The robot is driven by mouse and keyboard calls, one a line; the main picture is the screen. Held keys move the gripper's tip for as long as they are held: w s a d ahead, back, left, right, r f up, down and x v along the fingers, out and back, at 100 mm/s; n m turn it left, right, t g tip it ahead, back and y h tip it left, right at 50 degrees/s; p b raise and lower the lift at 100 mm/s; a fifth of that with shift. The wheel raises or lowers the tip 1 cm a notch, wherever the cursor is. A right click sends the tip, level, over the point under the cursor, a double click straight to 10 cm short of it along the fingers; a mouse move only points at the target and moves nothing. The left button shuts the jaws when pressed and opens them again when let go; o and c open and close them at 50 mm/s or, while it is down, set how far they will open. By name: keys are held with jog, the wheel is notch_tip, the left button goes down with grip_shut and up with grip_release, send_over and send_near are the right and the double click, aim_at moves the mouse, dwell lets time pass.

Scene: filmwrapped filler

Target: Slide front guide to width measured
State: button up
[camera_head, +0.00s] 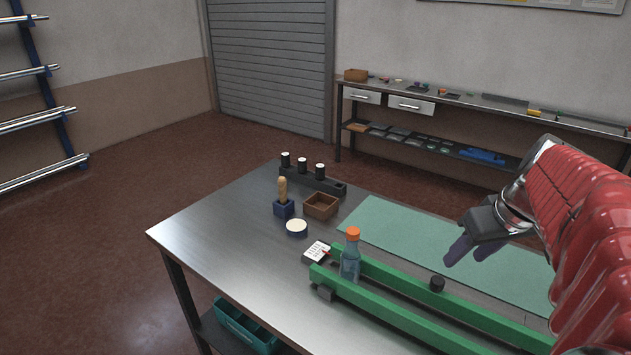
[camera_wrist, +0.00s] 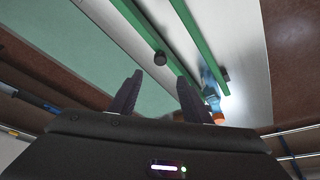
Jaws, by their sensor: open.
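Two long green guide rails run across the bench in the head view, the front guide (camera_head: 420,325) nearer the camera and the rear rail (camera_head: 395,281) behind it. A black knob (camera_head: 437,284) stands by the rear rail, and a dark block (camera_head: 326,293) sits at the front guide's left end. A clear blue bottle (camera_head: 350,265) with an orange cap stands upright at the rails' left end, seemingly between them. My gripper (camera_head: 465,256) is open and empty above the green mat. In the wrist view my gripper (camera_wrist: 160,76) shows spread fingers, with the knob (camera_wrist: 160,58) ahead between them.
A white card (camera_head: 315,251) lies by the rails' left end. A white-topped round tin (camera_head: 297,227), wooden box (camera_head: 321,205), blue holder (camera_head: 284,208) and black spool rack (camera_head: 312,180) stand farther left. The green mat (camera_head: 400,228) behind the rails is bare.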

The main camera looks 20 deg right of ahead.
aim_at(439, 280)
jog(key=shift+a+f, duration=0.1)
jog(key=x, duration=1.3)
jog(key=shift+w+f, duration=0.2)
jog(key=shift+f, duration=0.1)
grip_shut()
dwell(0.4)
